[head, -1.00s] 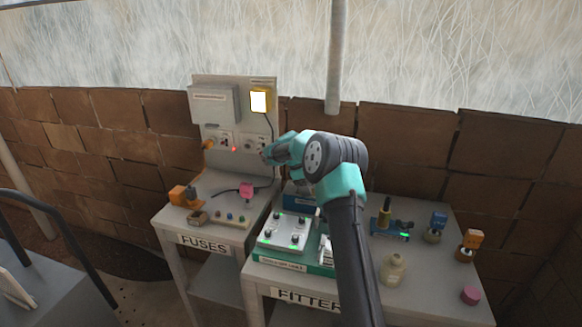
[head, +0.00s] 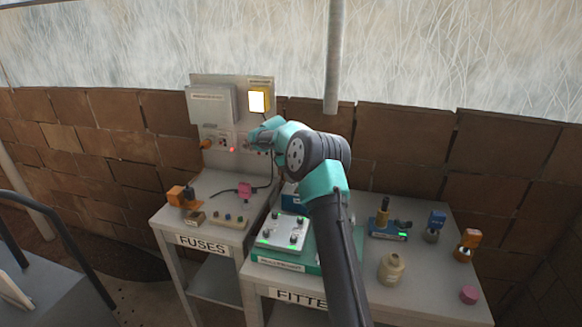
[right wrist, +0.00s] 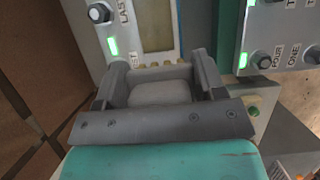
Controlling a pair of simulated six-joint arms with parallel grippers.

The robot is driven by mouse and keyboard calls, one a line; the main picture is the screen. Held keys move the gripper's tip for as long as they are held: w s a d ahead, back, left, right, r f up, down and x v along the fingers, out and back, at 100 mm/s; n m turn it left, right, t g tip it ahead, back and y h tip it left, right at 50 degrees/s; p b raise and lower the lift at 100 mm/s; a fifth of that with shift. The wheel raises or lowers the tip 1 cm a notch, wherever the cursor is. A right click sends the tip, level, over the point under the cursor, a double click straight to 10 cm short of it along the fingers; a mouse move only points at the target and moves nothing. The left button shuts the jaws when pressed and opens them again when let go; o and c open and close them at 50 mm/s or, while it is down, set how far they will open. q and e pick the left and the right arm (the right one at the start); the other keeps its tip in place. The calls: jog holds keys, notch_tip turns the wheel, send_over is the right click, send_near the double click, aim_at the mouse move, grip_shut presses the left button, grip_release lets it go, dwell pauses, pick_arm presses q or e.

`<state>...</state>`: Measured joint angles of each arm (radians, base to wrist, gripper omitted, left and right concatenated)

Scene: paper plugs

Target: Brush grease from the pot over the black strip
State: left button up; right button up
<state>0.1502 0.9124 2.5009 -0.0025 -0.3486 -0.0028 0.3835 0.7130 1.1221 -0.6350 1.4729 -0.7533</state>
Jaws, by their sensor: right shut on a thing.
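My right gripper (head: 254,140) is in front of the upright grey panel at the back of the left table, and its fingertips are hard to make out there. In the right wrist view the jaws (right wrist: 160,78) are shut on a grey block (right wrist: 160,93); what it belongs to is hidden. A beige pot (head: 391,266) stands on the right table, right of my arm; its contents are not clear. I cannot pick out a brush or the black strip with certainty. My left gripper is not in view.
The upright panel (head: 212,104) carries a lit yellow-framed lamp (head: 259,100). A light control box (head: 285,233) stands by my arm. A blue block (head: 437,220), an orange-topped item (head: 470,238) and a pink disc (head: 468,295) stand at right. A pink block (head: 245,189) is on the left table.

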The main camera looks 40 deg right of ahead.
jog(key=shift+r, duration=1.5)
